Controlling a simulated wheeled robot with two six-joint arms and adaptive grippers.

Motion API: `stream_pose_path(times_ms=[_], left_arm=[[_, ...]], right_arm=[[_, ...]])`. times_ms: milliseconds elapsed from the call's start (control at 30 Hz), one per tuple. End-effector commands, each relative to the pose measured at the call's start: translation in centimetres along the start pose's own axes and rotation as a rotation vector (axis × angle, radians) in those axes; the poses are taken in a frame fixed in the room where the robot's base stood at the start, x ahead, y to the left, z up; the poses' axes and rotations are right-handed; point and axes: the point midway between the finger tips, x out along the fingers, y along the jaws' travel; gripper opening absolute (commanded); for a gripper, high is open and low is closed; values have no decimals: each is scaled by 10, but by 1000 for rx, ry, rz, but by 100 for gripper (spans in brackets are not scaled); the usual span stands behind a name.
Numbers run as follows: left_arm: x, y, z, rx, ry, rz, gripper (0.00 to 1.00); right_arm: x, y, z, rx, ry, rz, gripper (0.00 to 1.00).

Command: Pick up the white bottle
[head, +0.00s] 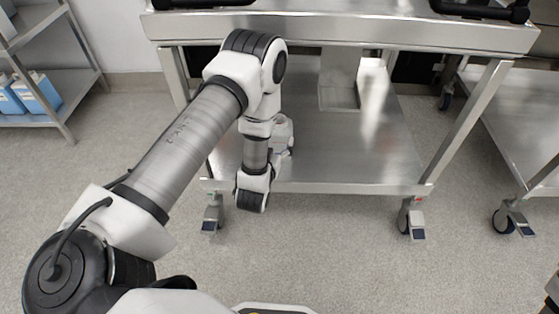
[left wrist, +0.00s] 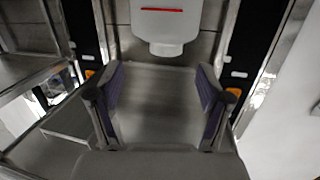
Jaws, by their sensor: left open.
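No white bottle shows clearly in the head view. In the left wrist view a white rounded body (left wrist: 165,30) with a red stripe is at the top centre, cut off by the frame edge. My right gripper is not in view.
The steel cart (head: 400,158) has a lower shelf that looks mostly bare, and wheels below. Another steel cart (head: 515,120) stands at the right. A shelf rack (head: 62,80) at the left holds blue containers (head: 38,92). The floor in front is clear.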

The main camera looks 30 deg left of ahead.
Motion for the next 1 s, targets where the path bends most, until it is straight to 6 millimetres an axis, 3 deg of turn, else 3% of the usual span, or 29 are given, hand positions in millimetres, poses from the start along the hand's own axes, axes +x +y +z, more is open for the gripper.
stream_pose_path(times_ms=[33, 100, 267, 700, 900, 933, 1000], left_arm=[[8, -2, 19, -4, 49, -11, 78], [13, -5, 17, -7, 100, -21, 78], [25, -8, 10, -11, 145, -31, 78], [90, -9, 0, -9, 141, -29, 78], [92, -9, -2, -8, 137, -28, 78], [92, -9, -2, -8, 137, -28, 75], [92, -9, -2, -8, 137, -28, 50]], right_arm=[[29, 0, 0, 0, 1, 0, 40], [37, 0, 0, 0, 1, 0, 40], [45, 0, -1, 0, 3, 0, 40], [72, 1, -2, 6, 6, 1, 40], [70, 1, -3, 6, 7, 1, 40], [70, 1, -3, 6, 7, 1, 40], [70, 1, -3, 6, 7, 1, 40]])
